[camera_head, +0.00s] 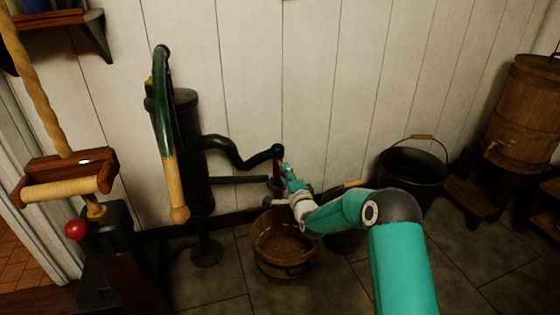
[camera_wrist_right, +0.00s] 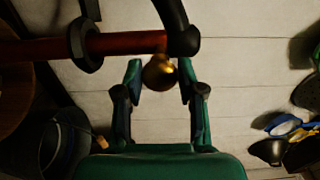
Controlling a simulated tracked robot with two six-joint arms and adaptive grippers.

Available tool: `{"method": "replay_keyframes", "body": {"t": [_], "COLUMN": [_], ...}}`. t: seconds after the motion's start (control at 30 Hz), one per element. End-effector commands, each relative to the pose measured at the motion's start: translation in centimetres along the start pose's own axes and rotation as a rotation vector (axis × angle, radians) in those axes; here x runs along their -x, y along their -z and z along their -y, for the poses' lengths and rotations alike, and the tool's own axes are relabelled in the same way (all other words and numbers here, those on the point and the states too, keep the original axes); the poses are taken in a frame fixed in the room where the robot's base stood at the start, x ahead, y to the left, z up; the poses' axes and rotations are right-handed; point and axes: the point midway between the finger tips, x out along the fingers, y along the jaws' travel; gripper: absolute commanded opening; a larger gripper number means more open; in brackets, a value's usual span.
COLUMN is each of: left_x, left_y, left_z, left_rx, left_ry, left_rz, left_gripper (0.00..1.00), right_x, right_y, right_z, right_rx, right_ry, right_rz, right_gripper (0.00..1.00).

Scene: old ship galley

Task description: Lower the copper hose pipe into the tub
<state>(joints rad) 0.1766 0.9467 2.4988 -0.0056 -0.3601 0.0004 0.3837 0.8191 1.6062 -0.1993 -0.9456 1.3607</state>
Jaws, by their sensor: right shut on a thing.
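The copper hose pipe (camera_head: 279,214) hangs upright below the black pump spout (camera_head: 233,157), over the wooden tub (camera_head: 262,256). In the right wrist view the reddish pipe (camera_wrist_right: 125,43) lies across the upper left, passing through a dark ring. A brass knob (camera_wrist_right: 159,73) sits beside the pipe, near the spout end. My right gripper (camera_head: 287,174) is at the pipe, and in its wrist view the fingers (camera_wrist_right: 160,75) are shut on the knob from both sides. The pipe's lower end is hard to make out against the tub. My left gripper is out of view.
The black pump (camera_head: 182,150) with its green and wooden handle stands left of the tub. A black bucket (camera_head: 410,175) stands to the right, and a wooden barrel (camera_head: 525,110) farther right. A lever with a red ball (camera_head: 76,230) is at the far left.

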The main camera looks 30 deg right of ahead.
Motion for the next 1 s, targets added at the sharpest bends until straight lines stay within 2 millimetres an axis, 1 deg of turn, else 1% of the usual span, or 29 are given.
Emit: {"method": "replay_keyframes", "body": {"t": [0.03,0.33,0.37,0.4,0.5,0.63,0.73,0.9,0.93,1.0], "left_x": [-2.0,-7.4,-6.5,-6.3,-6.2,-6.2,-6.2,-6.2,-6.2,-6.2], "left_y": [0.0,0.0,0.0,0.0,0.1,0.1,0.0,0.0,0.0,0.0], "left_z": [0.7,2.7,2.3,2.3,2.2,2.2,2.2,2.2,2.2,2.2], "left_rx": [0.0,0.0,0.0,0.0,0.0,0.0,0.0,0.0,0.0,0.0], "left_ry": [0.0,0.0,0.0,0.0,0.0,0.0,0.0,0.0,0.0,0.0], "left_rz": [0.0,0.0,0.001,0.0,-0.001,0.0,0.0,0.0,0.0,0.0], "left_gripper": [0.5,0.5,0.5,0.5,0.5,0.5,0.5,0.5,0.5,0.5], "right_x": [0.1,0.1,0.1,0.1,0.1,0.1,0.1,0.1,0.1,0.1], "right_y": [-0.1,-0.1,-0.1,-0.1,-0.1,-0.1,-0.1,-0.1,-0.1,-0.1], "right_z": [-2.3,-8.3,-8.1,-8.9,-10.6,-12.2,-12.5,-12.6,-12.6,-12.6], "right_rx": [0.0,0.0,-0.001,-0.001,0.0,0.0,0.0,0.0,0.0,-0.001], "right_ry": [-0.004,-0.004,-0.007,-0.009,-0.008,-0.006,-0.005,-0.006,-0.007,-0.007], "right_rz": [0.001,0.001,0.001,0.002,0.002,0.002,0.002,0.002,0.002,0.002], "right_gripper": [0.08,0.08,0.08,0.08,0.08,0.08,0.08,0.08,0.42,0.54]}}
